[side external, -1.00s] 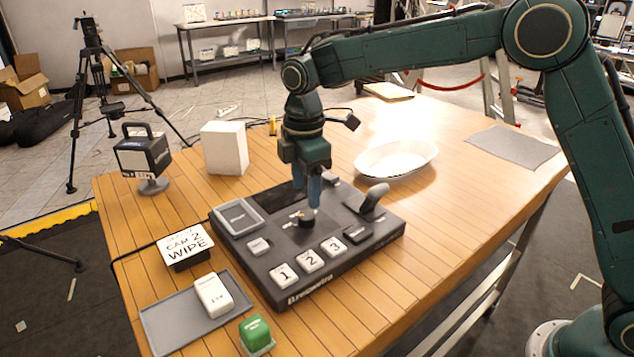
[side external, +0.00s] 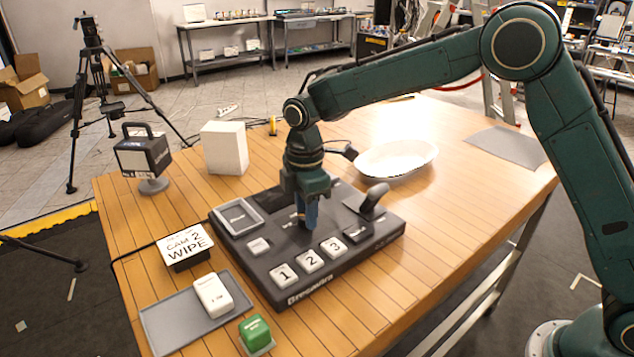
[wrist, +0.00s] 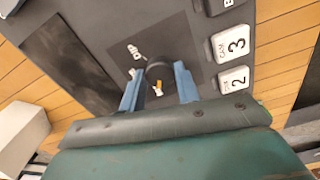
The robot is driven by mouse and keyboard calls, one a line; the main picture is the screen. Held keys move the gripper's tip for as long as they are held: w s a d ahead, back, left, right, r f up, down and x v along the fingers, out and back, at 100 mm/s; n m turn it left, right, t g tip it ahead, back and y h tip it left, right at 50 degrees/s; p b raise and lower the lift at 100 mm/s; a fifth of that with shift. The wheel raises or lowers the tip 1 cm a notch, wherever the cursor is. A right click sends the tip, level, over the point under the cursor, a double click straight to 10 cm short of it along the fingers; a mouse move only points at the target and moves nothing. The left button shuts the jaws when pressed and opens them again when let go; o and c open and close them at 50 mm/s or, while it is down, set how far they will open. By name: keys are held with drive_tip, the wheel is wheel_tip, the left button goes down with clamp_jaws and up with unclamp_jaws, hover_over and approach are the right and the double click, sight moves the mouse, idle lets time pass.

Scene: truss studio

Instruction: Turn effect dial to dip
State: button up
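The effect dial (wrist: 160,70) is a small dark round knob on a dark square panel of the switcher console (side external: 345,277). In the side external view my fingers hide most of it. My gripper (side external: 307,222) points down at the dial, with its blue fingers low over the console. In the wrist view the fingers (wrist: 159,80) stand on opposite sides of the dial and appear to touch it.
White keys 1, 2 (side external: 309,260) and 3 sit in front of the dial. A grey lever (side external: 374,197) rises at the console's right. A "CAM 2 WIPE" sign (side external: 185,245), a white block (side external: 224,148) and a white dish (side external: 396,158) stand nearby.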

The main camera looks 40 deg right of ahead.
drive_tip(key=c, duration=0.4)
drive_tip(key=shift+o, duration=0.2)
drive_tip(key=shift+m, duration=0.5)
drive_tip(key=m, duration=1)
drive_tip(key=shift+m, duration=0.4)
drive_tip(key=m, duration=1.1)
drive_tip(key=shift+m, duration=0.3)
